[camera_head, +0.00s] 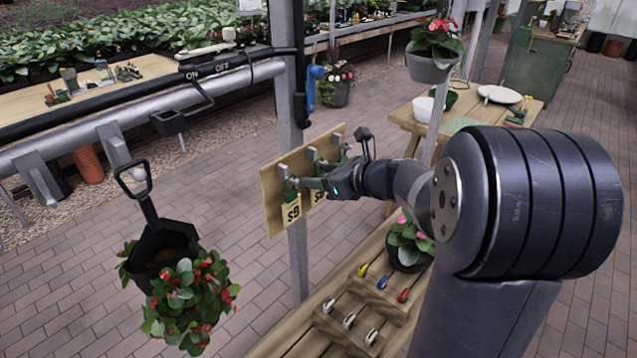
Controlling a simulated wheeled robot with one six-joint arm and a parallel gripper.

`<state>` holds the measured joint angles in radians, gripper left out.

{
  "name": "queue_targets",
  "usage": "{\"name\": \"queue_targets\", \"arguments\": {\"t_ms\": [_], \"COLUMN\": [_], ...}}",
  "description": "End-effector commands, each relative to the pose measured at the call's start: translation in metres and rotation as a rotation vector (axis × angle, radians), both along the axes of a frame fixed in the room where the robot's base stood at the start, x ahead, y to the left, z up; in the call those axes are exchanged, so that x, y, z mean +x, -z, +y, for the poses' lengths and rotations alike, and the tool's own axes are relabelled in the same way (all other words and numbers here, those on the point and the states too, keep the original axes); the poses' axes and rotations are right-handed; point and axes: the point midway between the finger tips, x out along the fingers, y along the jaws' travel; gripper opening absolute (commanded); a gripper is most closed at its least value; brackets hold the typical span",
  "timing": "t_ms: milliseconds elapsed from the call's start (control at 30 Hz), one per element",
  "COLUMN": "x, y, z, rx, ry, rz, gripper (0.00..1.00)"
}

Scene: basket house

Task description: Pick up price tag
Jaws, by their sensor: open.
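A wooden board (272,200) is fixed to a grey post. Several hooks with clips stick out of its face. A yellowish price tag (292,212) marked like "$9" hangs at the board's lower left. A second tag (318,196) hangs to its right, partly hidden by my gripper. My gripper (312,178) is in front of the board, with its fingers pointing left, just above the two tags. It is open. I cannot tell whether a finger touches a clip or a tag.

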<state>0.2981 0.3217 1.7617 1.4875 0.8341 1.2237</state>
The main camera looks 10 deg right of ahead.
Motion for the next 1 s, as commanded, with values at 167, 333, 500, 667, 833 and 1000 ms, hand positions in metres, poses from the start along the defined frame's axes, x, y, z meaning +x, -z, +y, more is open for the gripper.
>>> {"name": "queue_targets", "arguments": {"t_ms": [167, 333, 500, 667, 833, 1000], "x": [0.0038, 0.0035, 0.0035, 0.0033, 0.0033, 0.0034], "y": [0.002, 0.002, 0.002, 0.0019, 0.0019, 0.0007], "z": [0.0027, 0.0026, 0.0025, 0.0025, 0.0026, 0.0025], "rx": [-0.001, -0.001, -0.001, -0.001, -0.001, -0.001], "ry": [0.001, 0.001, 0.001, 0.001, 0.001, 0.001], "rz": [-0.001, -0.001, -0.001, -0.001, -0.001, -0.001], "gripper": [0.53, 0.49, 0.35, 0.22, 0.16, 0.16]}}
